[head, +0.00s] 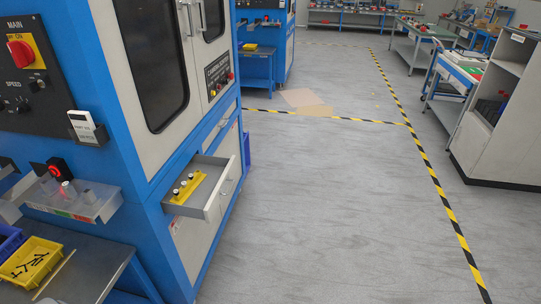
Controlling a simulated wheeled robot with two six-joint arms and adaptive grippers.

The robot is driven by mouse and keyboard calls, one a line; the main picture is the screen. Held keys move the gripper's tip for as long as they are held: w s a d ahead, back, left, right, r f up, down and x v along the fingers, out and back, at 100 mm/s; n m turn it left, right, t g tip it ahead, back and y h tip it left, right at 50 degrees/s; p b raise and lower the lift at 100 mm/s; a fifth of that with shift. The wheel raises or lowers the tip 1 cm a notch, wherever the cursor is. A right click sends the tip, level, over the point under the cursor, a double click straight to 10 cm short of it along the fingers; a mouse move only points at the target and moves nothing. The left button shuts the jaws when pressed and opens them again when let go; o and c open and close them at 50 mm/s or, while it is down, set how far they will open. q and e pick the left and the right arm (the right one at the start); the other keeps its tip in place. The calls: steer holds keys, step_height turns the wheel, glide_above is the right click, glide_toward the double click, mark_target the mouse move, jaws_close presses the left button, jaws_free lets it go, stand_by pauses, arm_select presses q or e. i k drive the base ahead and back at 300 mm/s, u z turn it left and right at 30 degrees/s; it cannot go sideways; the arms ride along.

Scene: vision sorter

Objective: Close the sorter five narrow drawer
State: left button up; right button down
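A narrow grey drawer (224,189) stands pulled out from the side of the blue and white sorter machine (142,160). It juts out over the floor to the right. A yellow holder (187,188) with several small black and white parts lies in it. Neither of my grippers shows in the head view.
A metal bench (92,262) with a yellow tray (30,262) stands at the lower left. The grey floor (320,215) right of the drawer is free, up to yellow-black tape (440,195). A white shelf unit (500,110) stands at right.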

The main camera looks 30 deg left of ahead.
mark_target(204, 202)
steer(key=u, duration=0.15)
steer(key=i, duration=1.05)
steer(key=u, duration=1.3)
steer(key=i, duration=0.75)
steer(key=u, duration=0.8)
